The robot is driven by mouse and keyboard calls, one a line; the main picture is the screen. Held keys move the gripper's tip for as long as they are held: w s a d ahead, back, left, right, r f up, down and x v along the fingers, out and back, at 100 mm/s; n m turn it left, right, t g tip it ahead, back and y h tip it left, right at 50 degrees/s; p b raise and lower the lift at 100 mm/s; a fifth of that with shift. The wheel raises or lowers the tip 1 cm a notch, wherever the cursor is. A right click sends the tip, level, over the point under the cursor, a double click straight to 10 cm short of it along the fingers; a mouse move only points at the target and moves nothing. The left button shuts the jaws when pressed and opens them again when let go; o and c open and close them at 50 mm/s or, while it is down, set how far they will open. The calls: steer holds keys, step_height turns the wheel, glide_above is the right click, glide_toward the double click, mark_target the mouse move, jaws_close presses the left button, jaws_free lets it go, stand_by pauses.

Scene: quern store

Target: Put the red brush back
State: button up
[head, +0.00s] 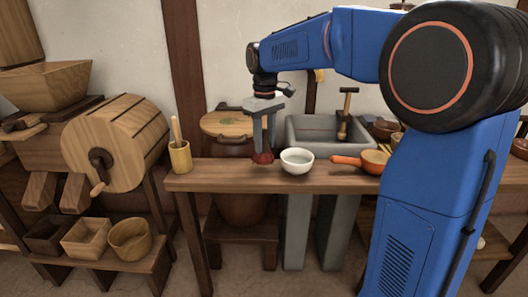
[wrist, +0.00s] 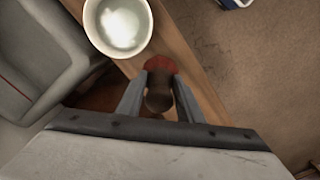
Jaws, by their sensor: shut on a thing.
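The red brush (head: 262,158) has a red head and a brown handle. My gripper (head: 263,147) points down and is shut on it, with the red end lowest. In the wrist view the brush (wrist: 160,65) sits between the two fingers of my gripper (wrist: 161,82), its brown handle towards the palm. It is over the wooden bench (head: 230,178), just left of a white bowl (head: 297,158). I cannot tell whether it touches the bench top. The bowl also shows in the wrist view (wrist: 118,24), apart from the brush.
An orange-handled pan (head: 372,160) lies right of the bowl. Behind are a wooden-lidded vessel (head: 228,123) and a grey trough (head: 305,135) with a mallet. Bench between cup and brush is clear.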

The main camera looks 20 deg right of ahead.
mark_target(265, 143)
steer(key=shift+f, duration=1.75)
steer(key=shift+f, duration=0.15)
steer(key=o, duration=1.2)
step_height(265, 143, up, 12)
steer(key=shift+r, duration=0.15)
steer(key=s+d+f+m+t, duration=0.1)
steer(key=s+d+f, duration=0.15)
steer(key=s, duration=0.65)
steer(key=s+d+f+m+t, duration=0.1)
steer(key=s+d+f+m, duration=0.15)
steer(key=s, duration=0.75)
steer(key=s+f+t, duration=0.1)
steer(key=s+f, duration=0.3)
steer(key=s+d+f+m+t, duration=0.1)
steer(key=s+f, duration=0.3)
steer(key=s, duration=0.1)
steer(key=s+f+m, duration=0.1)
steer(key=s+f, duration=0.4)
steer(key=shift+d+t, duration=0.35)
steer(key=shift+t, duration=0.05)
